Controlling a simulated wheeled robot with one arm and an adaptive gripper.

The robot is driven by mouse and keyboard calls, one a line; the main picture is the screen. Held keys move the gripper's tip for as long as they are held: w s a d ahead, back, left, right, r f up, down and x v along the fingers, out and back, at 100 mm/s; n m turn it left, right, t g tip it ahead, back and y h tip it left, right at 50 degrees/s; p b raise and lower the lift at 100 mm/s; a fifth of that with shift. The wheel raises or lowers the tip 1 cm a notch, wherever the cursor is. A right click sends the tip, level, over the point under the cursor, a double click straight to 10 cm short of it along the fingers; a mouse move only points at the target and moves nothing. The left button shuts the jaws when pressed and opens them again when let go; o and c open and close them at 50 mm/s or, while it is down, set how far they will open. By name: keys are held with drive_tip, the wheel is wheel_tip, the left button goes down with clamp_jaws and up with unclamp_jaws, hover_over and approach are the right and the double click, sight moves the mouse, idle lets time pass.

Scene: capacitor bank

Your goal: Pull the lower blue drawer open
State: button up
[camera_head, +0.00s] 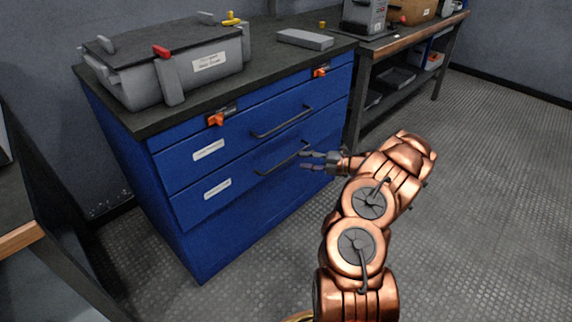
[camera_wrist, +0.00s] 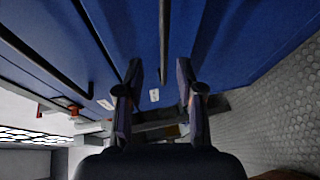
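The blue cabinet has a lower blue drawer (camera_head: 235,190) with a white label and a dark bar handle (camera_head: 275,163). The drawer front looks flush with the cabinet. My gripper (camera_head: 304,160) is at the right end of this handle, with its two fingers apart. In the wrist view, my open gripper (camera_wrist: 160,85) faces the blue fronts, and a dark bar (camera_wrist: 165,40) runs between the fingers. I cannot tell whether either finger touches it.
The upper drawer (camera_head: 235,140) with its own handle (camera_head: 283,121) is just above. Orange latches (camera_head: 216,119) sit under the worktop, which carries a grey case (camera_head: 205,75). A workbench (camera_head: 405,45) stands at right. Floor (camera_head: 480,190) right of my arm is clear.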

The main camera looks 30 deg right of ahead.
sight(288, 159)
drive_tip(key=shift+d+f+b+x, duration=0.15)
drive_tip(key=shift+b+x, duration=0.6)
drive_tip(key=shift+x, duration=1.1)
drive_tip(key=shift+d+f+b+x, duration=0.15)
drive_tip(key=shift+b+x, duration=0.55)
drive_tip(key=shift+x, duration=1.15)
drive_tip(key=shift+w, duration=0.1)
drive_tip(key=shift+c, duration=0.3)
clamp_jaws()
